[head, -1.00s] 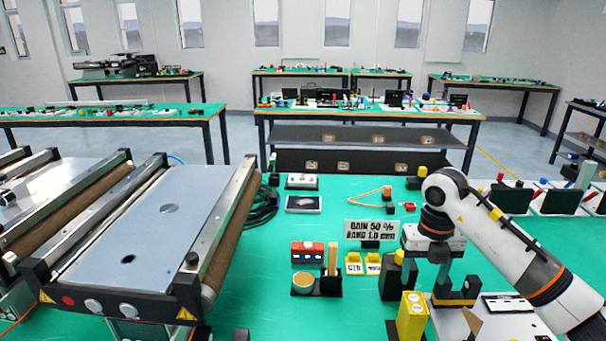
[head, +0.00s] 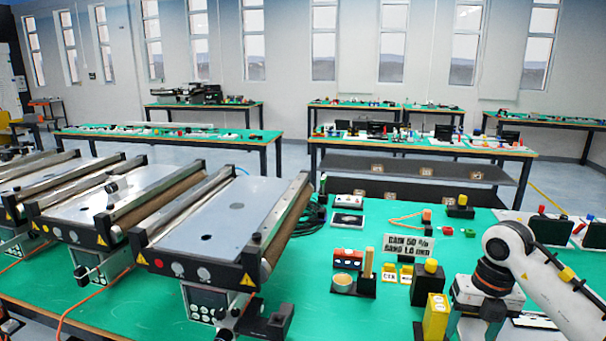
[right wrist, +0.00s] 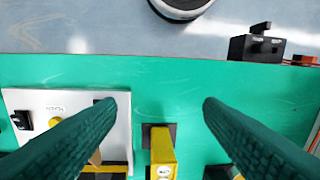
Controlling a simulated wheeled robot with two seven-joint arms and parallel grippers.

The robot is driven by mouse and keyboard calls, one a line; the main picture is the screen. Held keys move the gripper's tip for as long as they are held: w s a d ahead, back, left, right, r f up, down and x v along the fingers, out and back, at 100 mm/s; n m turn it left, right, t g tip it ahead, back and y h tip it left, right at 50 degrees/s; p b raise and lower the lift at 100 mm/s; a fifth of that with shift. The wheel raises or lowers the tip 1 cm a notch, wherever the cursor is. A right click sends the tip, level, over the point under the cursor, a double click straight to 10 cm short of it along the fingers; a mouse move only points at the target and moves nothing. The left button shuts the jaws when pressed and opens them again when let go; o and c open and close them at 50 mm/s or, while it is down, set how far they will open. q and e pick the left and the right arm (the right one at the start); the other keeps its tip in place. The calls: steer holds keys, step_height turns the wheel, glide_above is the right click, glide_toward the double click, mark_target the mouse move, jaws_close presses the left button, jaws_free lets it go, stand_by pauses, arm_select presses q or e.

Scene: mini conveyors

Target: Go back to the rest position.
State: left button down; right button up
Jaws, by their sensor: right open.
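My right gripper (right wrist: 160,103) shows in the right wrist view as two dark green fingers spread wide apart, with nothing between their tips. Below the tips, a yellow block (right wrist: 162,150) stands on the green table. In the head view, my white right arm comes in from the right and bends down beside the yellow block (head: 435,318). The gripper end is cut off or hidden at the bottom there. My left gripper is not in view.
Mini conveyors (head: 215,222) fill the left of the green table (head: 350,318). A sign (head: 408,247), a red block (head: 347,254) and a black holder (head: 425,287) stand mid-table.

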steer(key=s+a+n+t+y, duration=0.1)
steer(key=a+n+t+y, duration=0.15)
steer(key=a+y, duration=1.35)
steer(key=s+a+r+m+t+y, duration=0.1)
steer(key=a+r+m+t+y, duration=0.1)
steer(key=a+r+m+t, duration=0.65)
steer(key=w+d+f+m+t+h, duration=0.2)
steer(key=d+m+t+h, duration=0.5)
steer(key=m+t+h, duration=0.5)
steer(key=s+d+f+m+g+h, duration=0.2)
steer(key=d+f+m+g+h, duration=0.2)
steer(key=f+m, duration=0.2)
steer(key=s+d+f+m+g+h, duration=0.3)
steer(key=f+m+g+h, duration=0.1)
steer(key=f+m, duration=0.15)
steer(key=s+f+m+g+y, duration=0.1)
steer(key=s+f+g, duration=0.55)
steer(key=s, duration=0.35)
steer(key=s+f+m+g, duration=0.1)
steer(key=s+f+g, duration=0.4)
steer(key=s+f, duration=0.45)
steer(key=s+f+g, duration=0.2)
steer(key=s+f, duration=0.1)
steer(key=f, duration=2.3)
steer(key=s+d+f, duration=0.2)
steer(key=s+f, duration=1.2)
steer(key=s, duration=0.2)
steer(key=shift+d+f+g, duration=0.2)
steer(key=shift+f+g, duration=0.15)
steer(key=shift+g, duration=0.1)
